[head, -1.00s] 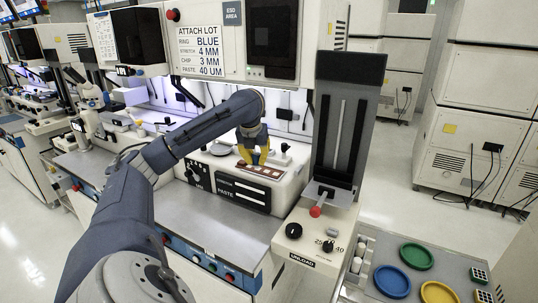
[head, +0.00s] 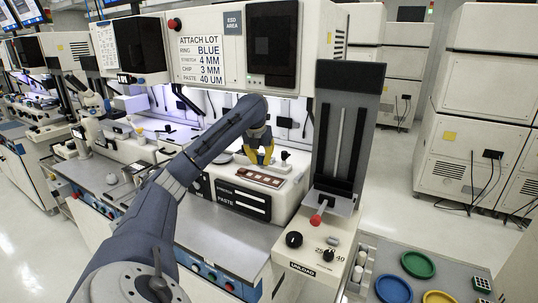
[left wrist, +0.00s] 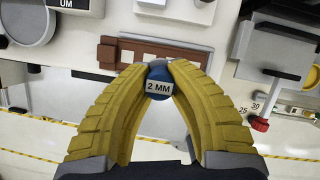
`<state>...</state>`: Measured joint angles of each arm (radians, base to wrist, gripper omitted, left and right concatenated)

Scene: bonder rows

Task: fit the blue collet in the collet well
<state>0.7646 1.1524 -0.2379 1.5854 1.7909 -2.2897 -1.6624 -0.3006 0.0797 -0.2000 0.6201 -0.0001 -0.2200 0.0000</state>
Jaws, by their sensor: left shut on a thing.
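My left gripper (head: 260,157) has yellow fingers and hangs over the top of the cream bonder unit, just behind a brown slotted tray (head: 259,178). In the left wrist view the fingers are shut on a blue collet (left wrist: 158,70) with a white label reading "2 MM". The fingers hide its sides. The brown tray (left wrist: 110,50) lies behind the collet in that view, apart or touching I cannot tell. I cannot pick out the collet well for certain. My right gripper is not in view.
A dark upright rack with a red knob (head: 315,220) stands right of the unit. A small post (head: 284,160) stands right of the gripper. A sign (head: 199,60) reads ring blue, chip 3 MM. A side table holds blue (head: 394,289) and green (head: 418,265) rings.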

